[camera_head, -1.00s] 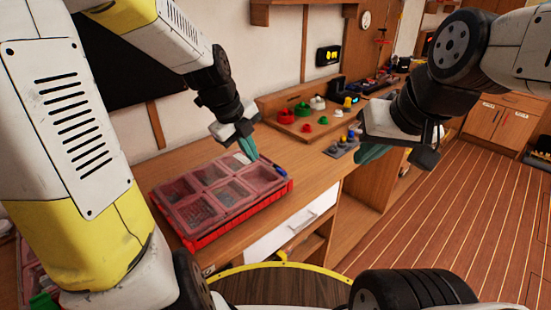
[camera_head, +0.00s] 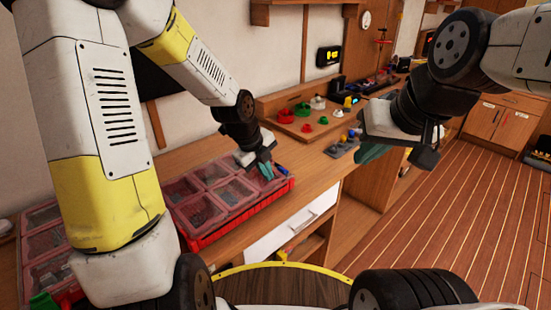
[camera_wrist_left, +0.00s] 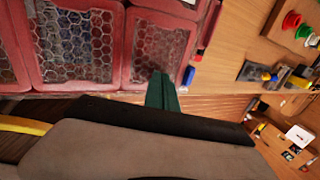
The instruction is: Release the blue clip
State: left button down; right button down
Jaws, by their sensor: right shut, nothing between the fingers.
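The blue clip (camera_head: 281,168) sits at the right end of the red case (camera_head: 240,216), which has a clear, compartmented lid. It also shows in the left wrist view (camera_wrist_left: 188,77), just right of my left fingertips. My left gripper (camera_head: 266,171) is low over the case's right end, beside the clip and apart from it in the wrist view. Its teal fingers (camera_wrist_left: 162,92) look closed together with nothing between them. My right gripper (camera_head: 370,153) is shut and empty, held up to the right, away from the case.
A second similar case (camera_head: 40,245) stands at the left, partly behind my left arm, with a green clip (camera_head: 43,303). A grey block with small coloured parts (camera_head: 343,146) and a wooden board with red and green spools (camera_head: 303,110) stand behind. Bare bench lies right of the case.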

pick_arm(q)
jog(key=shift+w+d, duration=0.95)
jog(key=shift+w+d+r+g+y, duration=0.35)
jog(key=shift+w+d+g+y, duration=0.35)
jog(key=shift+g+y, duration=0.25)
pick_arm(e)
jog(key=shift+w+d, duration=0.2)
pick_arm(q)
jog(key=shift+w+d+g+y, duration=0.2)
jog(key=shift+g+y, duration=0.05)
jog(key=shift+g, duration=0.1)
jog(key=w+d+g+y, duration=0.3)
jog(key=shift+w+d+f, duration=0.1)
jog(key=shift+w+f, duration=0.05)
pick_arm(e)
jog(key=shift+w+d, duration=0.3)
pick_arm(q)
jog(key=shift+s+a+f, duration=0.4)
jog(key=shift+s+a, duration=0.05)
dwell(0.4)
